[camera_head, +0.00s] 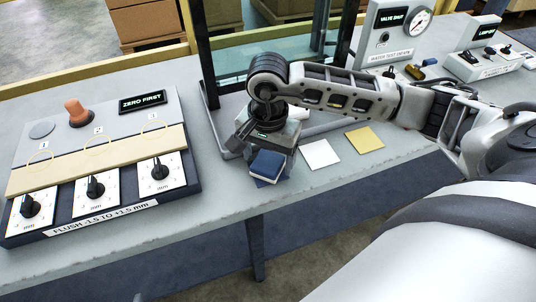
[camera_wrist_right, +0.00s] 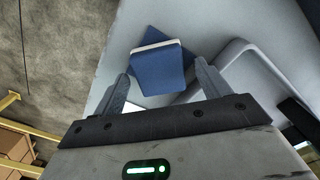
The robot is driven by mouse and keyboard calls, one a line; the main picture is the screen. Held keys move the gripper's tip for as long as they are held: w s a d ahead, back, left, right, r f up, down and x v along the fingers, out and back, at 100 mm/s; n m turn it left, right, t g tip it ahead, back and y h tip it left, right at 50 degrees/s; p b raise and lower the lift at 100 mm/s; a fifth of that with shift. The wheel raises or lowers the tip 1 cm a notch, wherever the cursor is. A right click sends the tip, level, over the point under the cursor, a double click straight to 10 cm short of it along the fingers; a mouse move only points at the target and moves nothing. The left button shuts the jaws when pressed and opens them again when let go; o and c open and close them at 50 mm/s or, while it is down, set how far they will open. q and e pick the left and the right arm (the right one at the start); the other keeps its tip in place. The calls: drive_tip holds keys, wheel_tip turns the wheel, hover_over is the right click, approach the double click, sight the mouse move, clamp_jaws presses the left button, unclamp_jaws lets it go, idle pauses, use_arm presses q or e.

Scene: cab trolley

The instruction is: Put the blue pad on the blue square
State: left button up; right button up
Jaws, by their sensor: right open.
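The blue pad (camera_head: 267,163) is a small blue block with a pale edge layer. It lies over the blue square (camera_head: 264,182), whose corners stick out from under it at an angle. In the right wrist view the pad (camera_wrist_right: 160,70) covers most of the darker blue square (camera_wrist_right: 153,34). My right gripper (camera_head: 265,146) is just above and behind the pad. Its two fingers are apart, one on either side of the pad's near end, with gaps to it. Whether pad and square touch everywhere cannot be told. My left gripper is not in view.
A white square (camera_head: 319,154) and a yellow square (camera_head: 364,140) lie to the right on the grey table. A dark-framed clear panel (camera_head: 240,62) stands behind my gripper. A gauge board (camera_head: 95,160) is at left; a dial box (camera_head: 398,32) stands back right.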

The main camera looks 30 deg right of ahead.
sight(268, 161)
wheel_tip(268, 161, up, 12)
drive_tip(key=shift+r+b, duration=0.15)
drive_tip(key=shift+b, duration=0.25)
drive_tip(key=shift+s, duration=0.1)
idle(0.4)
